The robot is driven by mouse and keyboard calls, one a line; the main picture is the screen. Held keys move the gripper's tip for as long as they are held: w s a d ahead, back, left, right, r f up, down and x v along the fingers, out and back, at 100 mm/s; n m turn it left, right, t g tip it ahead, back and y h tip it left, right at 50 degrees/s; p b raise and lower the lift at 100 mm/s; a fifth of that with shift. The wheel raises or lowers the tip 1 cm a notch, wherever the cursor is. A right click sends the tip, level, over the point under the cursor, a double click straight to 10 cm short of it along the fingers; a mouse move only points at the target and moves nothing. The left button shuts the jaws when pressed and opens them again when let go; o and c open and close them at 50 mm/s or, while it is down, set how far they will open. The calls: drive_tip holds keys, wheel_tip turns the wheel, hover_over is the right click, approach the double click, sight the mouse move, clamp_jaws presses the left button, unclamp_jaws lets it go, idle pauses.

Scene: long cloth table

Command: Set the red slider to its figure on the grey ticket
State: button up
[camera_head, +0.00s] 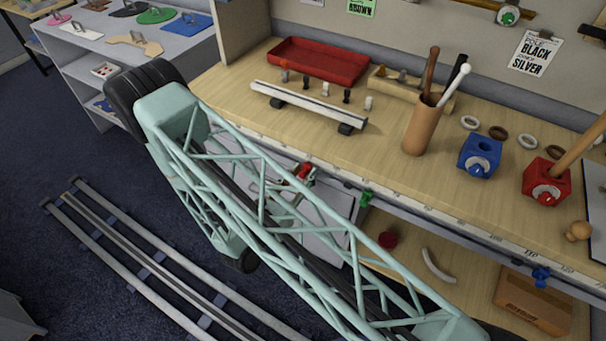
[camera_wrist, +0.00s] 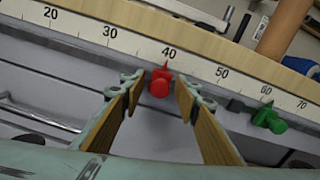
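The red slider (camera_wrist: 160,83) sits on the rail along the table's front edge, its pointer near 40 on the white scale (camera_wrist: 135,42). It also shows in the head view (camera_head: 304,172), behind my arm's lattice. My gripper (camera_wrist: 157,92) is open, with one wooden-faced finger on each side of the red slider and gaps between. I see no grey ticket in either view; the tickets on the back board are white (camera_head: 536,53) and green (camera_head: 362,7).
A green slider (camera_wrist: 268,118) is on the same rail at the right, near 60. A blue slider (camera_head: 541,275) is farther right. A brown cup of sticks (camera_head: 421,127), a blue block (camera_head: 479,157) and a red block (camera_head: 546,182) stand on the table.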

drive_tip(key=shift+s+a, duration=0.1)
drive_tip(key=v, duration=1.1)
drive_tip(key=shift+s+a, duration=0.2)
drive_tip(key=shift+s, duration=0.05)
idle(0.5)
idle(0.5)
